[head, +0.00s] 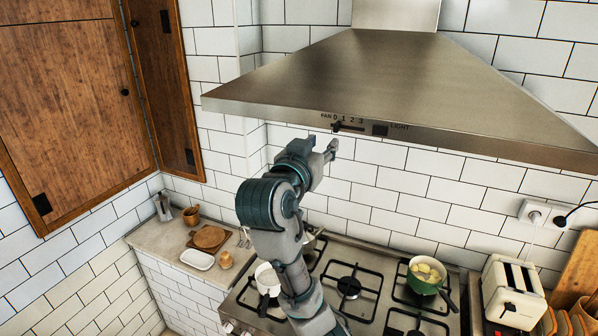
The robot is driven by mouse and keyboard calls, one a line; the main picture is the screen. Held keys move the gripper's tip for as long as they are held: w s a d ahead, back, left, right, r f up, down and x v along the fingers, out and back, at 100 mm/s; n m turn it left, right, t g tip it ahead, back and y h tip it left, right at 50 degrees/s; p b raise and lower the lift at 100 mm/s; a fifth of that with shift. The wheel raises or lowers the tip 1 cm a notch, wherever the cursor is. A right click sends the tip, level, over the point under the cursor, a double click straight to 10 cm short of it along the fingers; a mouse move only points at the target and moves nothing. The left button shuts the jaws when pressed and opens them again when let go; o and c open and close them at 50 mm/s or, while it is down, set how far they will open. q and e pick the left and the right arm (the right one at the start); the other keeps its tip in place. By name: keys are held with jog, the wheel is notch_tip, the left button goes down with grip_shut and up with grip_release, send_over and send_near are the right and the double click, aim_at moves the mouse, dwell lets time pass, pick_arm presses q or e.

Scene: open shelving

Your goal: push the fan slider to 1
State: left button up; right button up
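The fan slider (337,126) is a small dark knob in a slot on the front edge of the steel range hood (400,85). The marks FAN 0 1 2 3 stand above the slot, and the knob appears to sit at its left end, near 0. My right gripper (332,149) is just below the slider, a little under the hood's edge, and seems apart from it. Its fingers are small and seen from behind, so I cannot tell whether they are open or shut. My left gripper is not in view.
A dark light switch (380,130) is right of the slider. Below is a gas stove (362,310) with a white pot (267,279) and a green pot (426,276). A toaster (513,291) stands at right, a wooden cabinet (70,110) at left. Tiled wall is behind.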

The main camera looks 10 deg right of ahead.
jog(key=b+v, duration=0.1)
jog(key=v, duration=0.9)
jog(key=shift+a+b, duration=0.25)
jog(key=shift+b, duration=0.1)
dwell(0.5)
notch_tip(320, 180, up, 10)
jog(key=shift+w, duration=0.15)
jog(key=shift+f, duration=0.1)
